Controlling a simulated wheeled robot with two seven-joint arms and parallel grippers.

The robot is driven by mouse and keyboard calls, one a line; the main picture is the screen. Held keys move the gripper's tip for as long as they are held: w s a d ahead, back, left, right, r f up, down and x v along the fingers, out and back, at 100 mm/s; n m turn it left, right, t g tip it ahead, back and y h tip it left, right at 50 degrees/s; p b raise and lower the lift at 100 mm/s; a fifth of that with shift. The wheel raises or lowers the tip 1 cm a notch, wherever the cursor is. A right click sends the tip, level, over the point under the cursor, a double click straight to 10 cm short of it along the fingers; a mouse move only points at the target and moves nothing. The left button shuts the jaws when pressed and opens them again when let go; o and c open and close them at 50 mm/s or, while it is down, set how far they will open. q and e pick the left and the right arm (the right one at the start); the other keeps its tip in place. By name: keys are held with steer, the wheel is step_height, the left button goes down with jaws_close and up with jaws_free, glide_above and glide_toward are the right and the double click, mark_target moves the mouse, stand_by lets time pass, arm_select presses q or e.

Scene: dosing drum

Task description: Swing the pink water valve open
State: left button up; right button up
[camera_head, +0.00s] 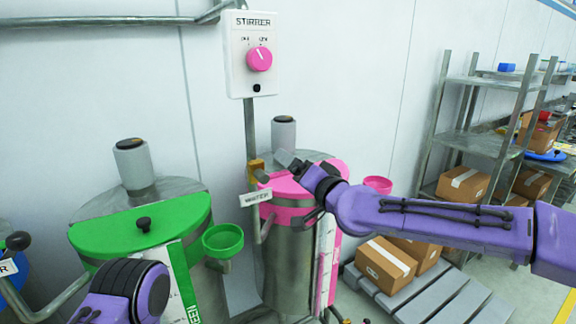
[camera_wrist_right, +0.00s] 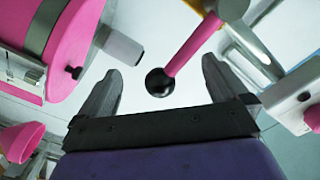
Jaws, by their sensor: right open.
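The pink water valve lever (camera_wrist_right: 195,42) ends in a black ball knob (camera_wrist_right: 158,82). In the right wrist view it slants down from the upper right. My right gripper (camera_wrist_right: 160,75) is open, with the knob in the gap between its two fingers and space on both sides. In the head view, my right gripper (camera_head: 284,164) is beside the yellow valve body (camera_head: 256,166), above the WATER sign (camera_head: 256,198). The lever is hard to make out there. My left arm shows at the lower left; its gripper is out of the picture.
The pink-lidded drum (camera_head: 293,222) stands under my right gripper, with a pink funnel (camera_head: 378,184) beside it. The green-lidded drum (camera_head: 140,232) and green funnel (camera_head: 222,238) are to the left. The stirrer switch box (camera_head: 251,80) is on the wall above. Boxes (camera_head: 386,262) sit on a pallet.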

steer(key=shift+s+a+r+p, duration=0.25)
steer(key=shift+a+r+p, duration=0.1)
steer(key=shift+r+p, duration=0.15)
